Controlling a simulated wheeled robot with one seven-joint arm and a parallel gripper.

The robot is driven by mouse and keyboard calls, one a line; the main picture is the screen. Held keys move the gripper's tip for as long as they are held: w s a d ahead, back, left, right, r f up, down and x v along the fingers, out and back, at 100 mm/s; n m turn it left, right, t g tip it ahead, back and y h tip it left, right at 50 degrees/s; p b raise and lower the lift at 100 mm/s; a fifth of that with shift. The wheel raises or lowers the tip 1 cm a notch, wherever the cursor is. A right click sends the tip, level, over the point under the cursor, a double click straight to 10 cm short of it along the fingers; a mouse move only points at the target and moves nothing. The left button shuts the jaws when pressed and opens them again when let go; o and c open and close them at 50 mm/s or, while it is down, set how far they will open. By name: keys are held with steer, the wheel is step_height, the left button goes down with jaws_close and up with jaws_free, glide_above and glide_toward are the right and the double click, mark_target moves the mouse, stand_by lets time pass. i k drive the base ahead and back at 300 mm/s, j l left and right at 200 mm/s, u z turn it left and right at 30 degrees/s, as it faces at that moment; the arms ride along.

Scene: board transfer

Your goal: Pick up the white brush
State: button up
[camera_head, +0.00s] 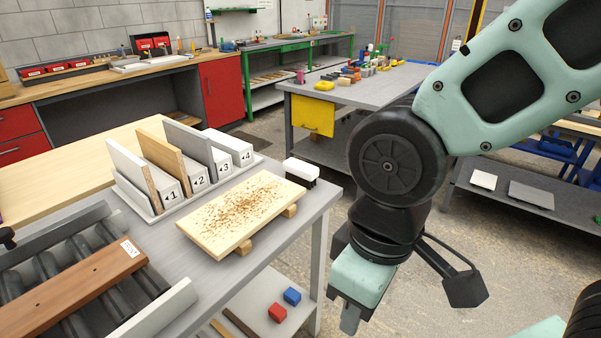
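The white brush (301,170) has a white top and dark bristles below. It lies on the grey table at the back right corner, just beyond the wooden board (243,213), which is strewn with brown shavings. My gripper (350,318) hangs to the right of the table's front edge, lower right of the brush and apart from it. Only part of one finger shows below its pale green body, so its opening is hidden. I see nothing held in it.
A rack (138,206) with upright boards and numbered white blocks stands behind the wooden board. A roller conveyor (60,268) with a brown plank (75,290) is at left. Red (278,313) and blue (292,296) blocks lie on the lower shelf.

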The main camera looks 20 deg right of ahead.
mark_target(300, 172)
steer(key=i+u, duration=0.35)
steer(key=i+l+u, duration=0.15)
steer(key=u, duration=0.25)
steer(key=i+l+u, duration=0.2)
steer(key=u, duration=0.15)
steer(key=i+l, duration=0.05)
